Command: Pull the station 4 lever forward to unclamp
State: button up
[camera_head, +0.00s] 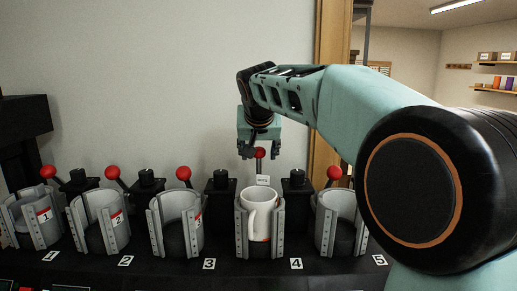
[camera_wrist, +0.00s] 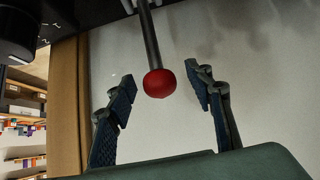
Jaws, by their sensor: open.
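The station 4 lever has a red ball knob (camera_head: 260,152) and stands behind the station 4 holder (camera_head: 243,222). My gripper (camera_head: 259,157) is open above and around the knob, pointing down. In the wrist view, the red knob (camera_wrist: 159,83) on its dark rod (camera_wrist: 149,38) lies between the two open fingers (camera_wrist: 160,78). A gap shows between the knob and each finger, so neither finger seems to touch it. The lower rod is hidden behind the mug and a small tag in the head view.
Similar holders stand at station 3 (camera_head: 160,225), station 2 (camera_head: 85,228) and station 5 (camera_head: 326,232), each with a red-knobbed lever. Black posts (camera_head: 220,195) stand between them. My arm covers the right side. The wall (camera_head: 180,80) behind is bare.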

jog(key=c, duration=0.9)
jog(key=shift+s+f, duration=0.1)
jog(key=shift+s+b, duration=0.7)
jog(key=shift+s, duration=0.4)
